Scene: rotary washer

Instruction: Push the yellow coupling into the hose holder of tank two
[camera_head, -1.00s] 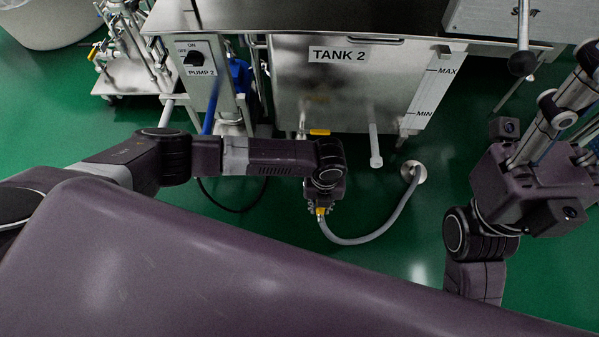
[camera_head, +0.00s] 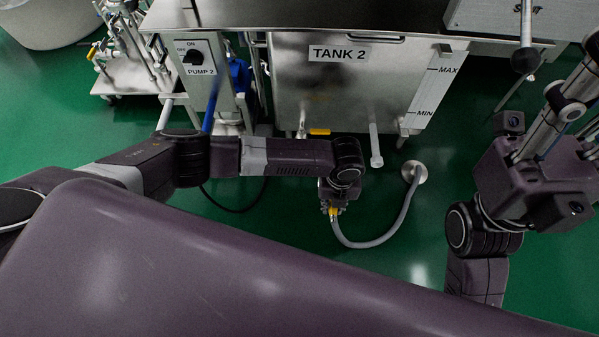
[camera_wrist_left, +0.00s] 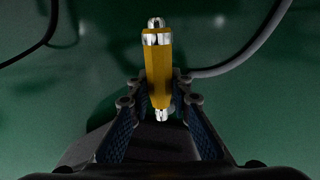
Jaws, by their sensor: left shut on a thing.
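My left gripper (camera_head: 333,206) is shut on the yellow coupling (camera_head: 333,214), which hangs over the green floor in front of tank two (camera_head: 345,85). In the left wrist view the coupling (camera_wrist_left: 158,70) stands lengthwise between the fingertips of the left gripper (camera_wrist_left: 157,102), with metal ends showing above and below. A grey hose (camera_head: 385,236) runs from it to the floor. A pale stub with a rounded end (camera_head: 375,150) sticks out from the tank front, up and right of the gripper. I cannot tell whether it is the hose holder. The right gripper is not in view.
A valve with a yellow handle (camera_head: 319,131) sits under the tank. The hose meets a round floor fitting (camera_head: 415,172). The pump 2 cabinet (camera_head: 200,70) stands to the left, with a dark cable (camera_head: 240,210) on the floor. Clear floor lies right of the hose.

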